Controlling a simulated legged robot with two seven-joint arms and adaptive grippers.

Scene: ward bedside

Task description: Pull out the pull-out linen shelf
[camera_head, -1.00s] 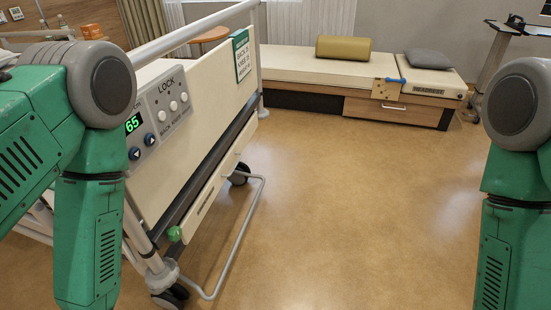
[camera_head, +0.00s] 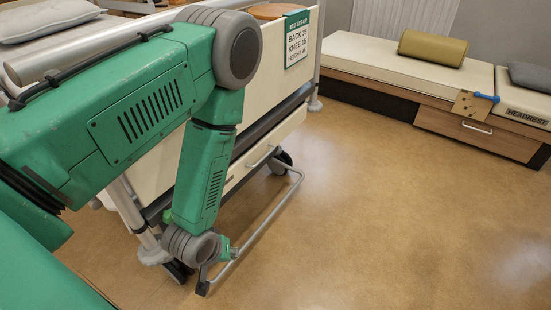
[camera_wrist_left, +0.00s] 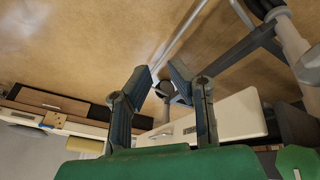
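In the head view the left forearm reaches down beside the shelf's near end, and the fingers are not clear. My right gripper is not in view.
A metal floor bar (camera_head: 262,226) and castors run low along the bed. The bed's end panel (camera_head: 272,82) carries a green-edged sign (camera_head: 298,38). A bench (camera_head: 362,57) with a drawer and bolster stands at the back right. The floor between is clear.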

